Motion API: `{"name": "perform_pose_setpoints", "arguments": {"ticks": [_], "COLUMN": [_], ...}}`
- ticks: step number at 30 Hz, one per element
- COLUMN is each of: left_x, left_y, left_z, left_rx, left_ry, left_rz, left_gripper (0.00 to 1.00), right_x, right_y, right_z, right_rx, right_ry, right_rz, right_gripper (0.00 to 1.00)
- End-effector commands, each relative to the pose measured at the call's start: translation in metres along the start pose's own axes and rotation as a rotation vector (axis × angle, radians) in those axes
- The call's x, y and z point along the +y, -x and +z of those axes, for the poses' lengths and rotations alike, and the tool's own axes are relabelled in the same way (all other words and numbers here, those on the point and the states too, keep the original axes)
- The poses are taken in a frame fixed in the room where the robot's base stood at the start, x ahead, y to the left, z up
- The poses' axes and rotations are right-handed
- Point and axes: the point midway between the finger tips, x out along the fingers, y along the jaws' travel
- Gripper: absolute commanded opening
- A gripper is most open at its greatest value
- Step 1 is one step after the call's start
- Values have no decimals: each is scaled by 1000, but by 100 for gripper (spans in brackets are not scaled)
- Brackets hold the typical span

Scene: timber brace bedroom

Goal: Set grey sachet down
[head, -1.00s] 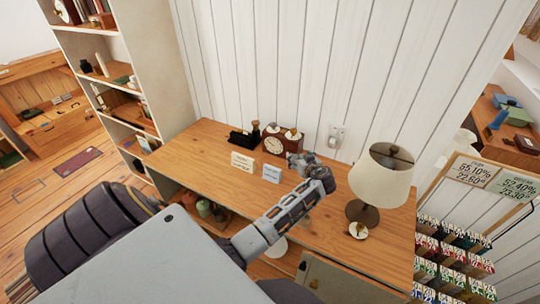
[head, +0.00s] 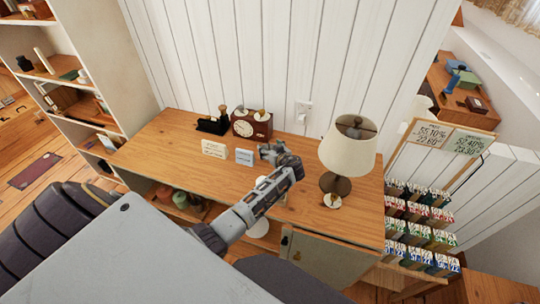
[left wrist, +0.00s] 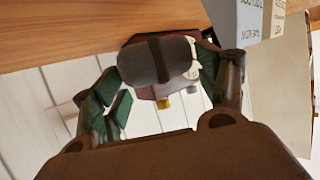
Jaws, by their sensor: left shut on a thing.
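My left gripper (head: 281,160) is above the wooden desk, between the small cards and the lamp. In the left wrist view its two fingers (left wrist: 158,82) are shut on the grey sachet (left wrist: 152,62), a dark, rounded shape held between the fingertips. In the head view the sachet is hard to tell from the grey fingers. Whether it touches the desk top (head: 165,148) I cannot tell. My right gripper is not in view.
Behind the gripper stand a red-brown clock (head: 252,124), a cream card (head: 217,147) and a pale blue card (head: 244,157). A lamp (head: 348,150) with a small white item (head: 332,201) by its base stands to the right. Bare desk lies at the left.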

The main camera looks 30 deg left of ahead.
Motion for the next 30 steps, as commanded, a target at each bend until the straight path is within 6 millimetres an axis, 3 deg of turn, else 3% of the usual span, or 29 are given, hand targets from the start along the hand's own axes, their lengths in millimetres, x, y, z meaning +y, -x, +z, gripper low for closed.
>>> {"name": "perform_pose_setpoints", "arguments": {"ticks": [8,21,30], "left_x": [0,0,0], "left_y": [-1,-14,-16], "left_z": [2,34,38], "left_rx": [0,1,0], "left_ry": [-1,-2,-1], "left_rz": [0,0,0], "left_gripper": [50,50,50], "right_x": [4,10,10], "right_y": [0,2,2], "right_z": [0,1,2], "right_rx": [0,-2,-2], "right_ry": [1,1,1], "right_rz": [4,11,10], "right_gripper": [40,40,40]}}
